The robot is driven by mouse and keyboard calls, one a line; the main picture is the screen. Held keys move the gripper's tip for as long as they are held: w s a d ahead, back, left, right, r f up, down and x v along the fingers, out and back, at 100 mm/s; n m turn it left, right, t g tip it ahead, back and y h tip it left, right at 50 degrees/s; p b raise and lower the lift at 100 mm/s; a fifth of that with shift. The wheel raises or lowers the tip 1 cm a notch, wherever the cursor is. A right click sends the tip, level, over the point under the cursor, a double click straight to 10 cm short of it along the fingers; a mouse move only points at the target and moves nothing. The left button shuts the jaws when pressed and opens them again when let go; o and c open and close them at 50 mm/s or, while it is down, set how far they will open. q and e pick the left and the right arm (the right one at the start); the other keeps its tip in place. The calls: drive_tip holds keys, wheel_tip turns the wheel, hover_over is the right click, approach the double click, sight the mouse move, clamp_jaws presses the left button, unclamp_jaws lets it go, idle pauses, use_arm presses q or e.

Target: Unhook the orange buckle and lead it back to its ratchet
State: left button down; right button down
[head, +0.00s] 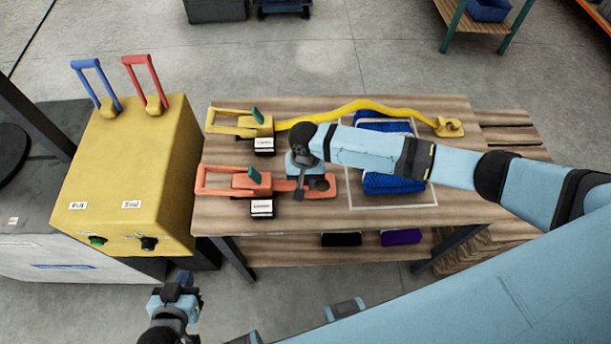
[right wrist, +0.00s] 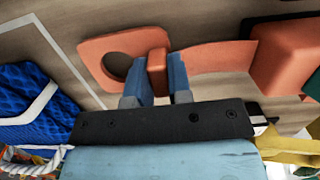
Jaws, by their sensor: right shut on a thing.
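The orange buckle (head: 322,188), a flat plate with a round hole, lies on the wooden table just right of the orange ratchet (head: 228,182). The ratchet has a loop handle and a green lever (head: 254,175). In the right wrist view the buckle (right wrist: 100,50) shows its hole and a raised tab. My right gripper (right wrist: 158,72) is shut on that tab; in the head view the gripper (head: 300,190) comes down from above and hides part of the buckle and strap. My left gripper (head: 176,292) is low in front of the table, away from everything; its fingers are unclear.
A yellow ratchet (head: 240,123) lies behind, its yellow strap (head: 370,103) running over to a yellow buckle (head: 449,127). Blue netting (head: 392,183) lies inside a white outline, partly under my right arm. A yellow box (head: 130,175) with blue and red levers stands at left.

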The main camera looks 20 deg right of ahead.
drive_tip(key=shift+f, duration=0.35)
use_arm(q)
drive_tip(key=shift+s+a+f, duration=0.1)
drive_tip(key=shift+f, duration=0.25)
drive_tip(key=shift+f, duration=0.1)
use_arm(e)
drive_tip(key=c, duration=1)
unclamp_jaws()
drive_tip(key=shift+o, duration=0.2)
drive_tip(key=shift+r, duration=0.15)
wheel_tip(320, 180, up, 13)
drive_tip(key=w, duration=0.1)
drive_tip(key=shift+w+d+r, duration=0.2)
drive_tip(key=shift+w, duration=0.05)
